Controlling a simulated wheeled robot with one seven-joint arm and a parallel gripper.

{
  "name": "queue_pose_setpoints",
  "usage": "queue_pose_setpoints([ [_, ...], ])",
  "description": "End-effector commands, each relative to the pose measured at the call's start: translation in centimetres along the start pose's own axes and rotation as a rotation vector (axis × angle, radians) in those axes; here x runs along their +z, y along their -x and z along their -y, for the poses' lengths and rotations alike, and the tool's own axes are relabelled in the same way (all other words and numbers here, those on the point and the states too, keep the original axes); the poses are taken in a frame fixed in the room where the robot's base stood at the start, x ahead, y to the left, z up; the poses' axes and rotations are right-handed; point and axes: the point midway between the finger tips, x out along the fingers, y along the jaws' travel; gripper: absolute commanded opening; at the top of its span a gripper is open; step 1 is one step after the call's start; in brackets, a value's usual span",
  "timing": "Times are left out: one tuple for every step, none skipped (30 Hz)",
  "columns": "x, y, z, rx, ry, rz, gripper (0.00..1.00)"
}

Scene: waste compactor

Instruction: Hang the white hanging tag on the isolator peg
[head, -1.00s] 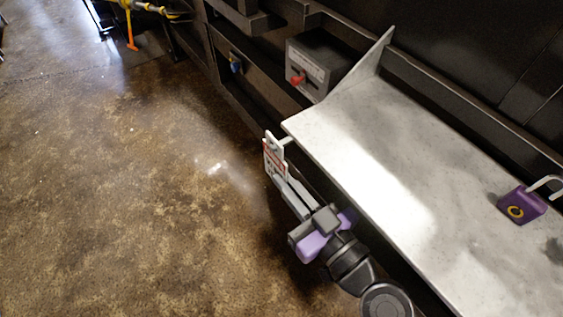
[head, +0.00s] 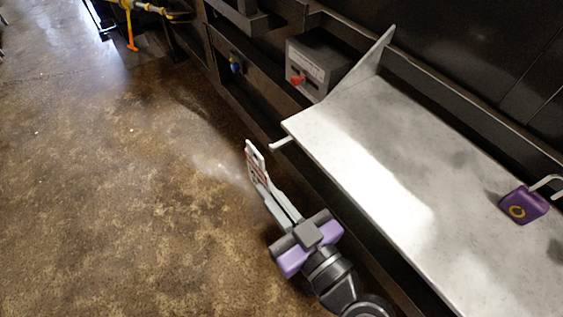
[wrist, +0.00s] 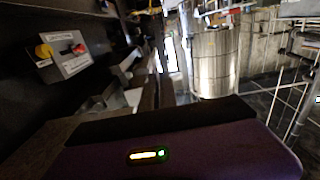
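The white hanging tag (head: 255,158), with a slot near its top and reddish print, stands at the tip of my gripper (head: 262,184) in the head view. My gripper is shut on its lower part. The tag is left of a white peg (head: 281,143) at the shelf corner, with a gap between them in the picture. A grey isolator box (head: 322,62) with a red handle (head: 297,80) is beyond the shelf; it also shows at upper left in the wrist view (wrist: 76,65). I cannot make out a separate peg on the box.
The pale shelf (head: 370,160) lies right of my gripper, with a purple padlock (head: 523,205) at its right end. A dark frame (head: 225,75) runs along the wall. A metal drum (wrist: 215,62) stands farther off.

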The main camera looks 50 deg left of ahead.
Motion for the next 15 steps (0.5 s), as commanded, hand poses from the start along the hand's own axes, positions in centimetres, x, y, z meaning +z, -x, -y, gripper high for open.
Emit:
queue_pose_setpoints([
  [0.0,0.0,0.2,-0.001,0.0,0.0,0.0],
  [0.0,0.0,0.3,-0.001,0.0,0.0,0.0],
  [0.0,0.0,0.5,-0.001,0.0,0.0,0.0],
  [0.0,0.0,0.6,-0.001,0.0,0.0,0.0],
  [0.0,0.0,0.7,-0.001,0.0,0.0,0.0],
  [0.0,0.0,0.8,-0.001,0.0,0.0,0.0],
  [0.0,0.0,1.0,-0.001,0.0,0.0,0.0],
  [0.0,0.0,1.1,-0.001,0.0,-0.001,0.0],
  [0.0,0.0,1.2,-0.001,0.0,-0.001,0.0],
  [0.0,0.0,1.3,-0.001,0.0,-0.001,0.0],
  [0.0,0.0,1.4,-0.001,0.0,-0.001,0.0],
  [0.0,0.0,1.6,-0.001,0.0,-0.001,0.0],
  [0.0,0.0,1.6,0.0,0.0,-0.001,0.0],
  [0.0,0.0,1.7,0.0,0.0,-0.001,0.0],
  [0.0,0.0,1.9,0.0,0.0,0.0,0.0],
])
